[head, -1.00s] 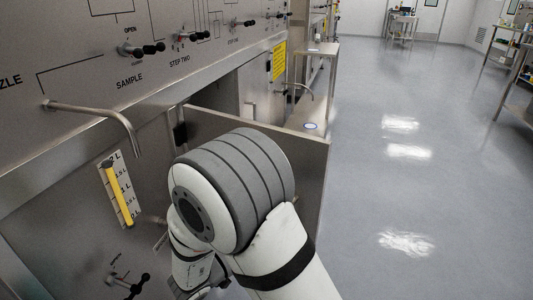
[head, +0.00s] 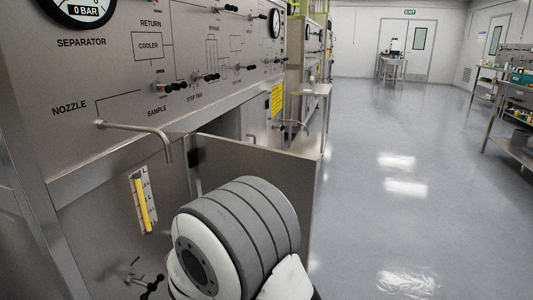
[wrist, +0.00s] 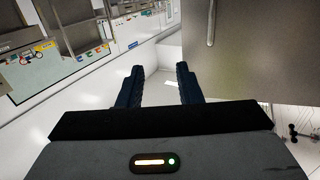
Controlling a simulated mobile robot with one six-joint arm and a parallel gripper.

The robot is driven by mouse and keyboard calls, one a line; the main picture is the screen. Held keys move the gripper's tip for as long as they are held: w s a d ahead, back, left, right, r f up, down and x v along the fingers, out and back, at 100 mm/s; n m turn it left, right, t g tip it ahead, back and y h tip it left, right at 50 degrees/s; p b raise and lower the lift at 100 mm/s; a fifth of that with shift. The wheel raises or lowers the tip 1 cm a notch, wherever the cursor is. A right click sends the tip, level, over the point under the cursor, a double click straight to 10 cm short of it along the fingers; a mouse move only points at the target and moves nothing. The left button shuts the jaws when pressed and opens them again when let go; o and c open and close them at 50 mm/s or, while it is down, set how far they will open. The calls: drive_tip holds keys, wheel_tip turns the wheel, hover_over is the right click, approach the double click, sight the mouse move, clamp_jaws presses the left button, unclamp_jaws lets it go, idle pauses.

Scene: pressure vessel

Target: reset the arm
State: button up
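My arm (head: 245,235) shows in the head view as a thick grey and white joint at the bottom centre, in front of the open steel cabinet door. My gripper is out of the head view. In the wrist view my gripper (wrist: 160,88) shows two dark fingers set apart with a clear gap between them. Nothing is between the fingers. A steel door with a handle (wrist: 212,22) lies beyond the right finger; I cannot tell the exact distance.
The steel panel (head: 130,80) with valves and a bent nozzle pipe (head: 140,129) stands on the left. The open cabinet door (head: 265,165) stands close behind my arm. Free floor (head: 400,200) lies to the right.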

drive_tip(key=w+r+n+g+y+p, duration=0.1)
drive_tip(key=w+r+n+y+p, duration=0.2)
drive_tip(key=r+y+p, duration=0.65)
drive_tip(key=w+r+n+y+p, duration=0.35)
drive_tip(key=r+y+p, duration=0.2)
drive_tip(key=r, duration=0.65)
drive_tip(key=s+d+r+n+g+h+p, duration=0.1)
drive_tip(key=s+d+r+g+p, duration=0.3)
drive_tip(key=s+d+r+p, duration=0.2)
drive_tip(key=s+d+r+n+g+h+p, duration=0.1)
drive_tip(key=s+d+r+g+p, duration=0.3)
drive_tip(key=s+d, duration=0.5)
drive_tip(key=s+r+n+p, duration=0.1)
drive_tip(key=s+p, duration=0.1)
drive_tip(key=s, duration=0.4)
drive_tip(key=shift+s+d+r+g, duration=0.2)
drive_tip(key=shift+d+r+g, duration=0.1)
drive_tip(key=shift+d+r, duration=0.1)
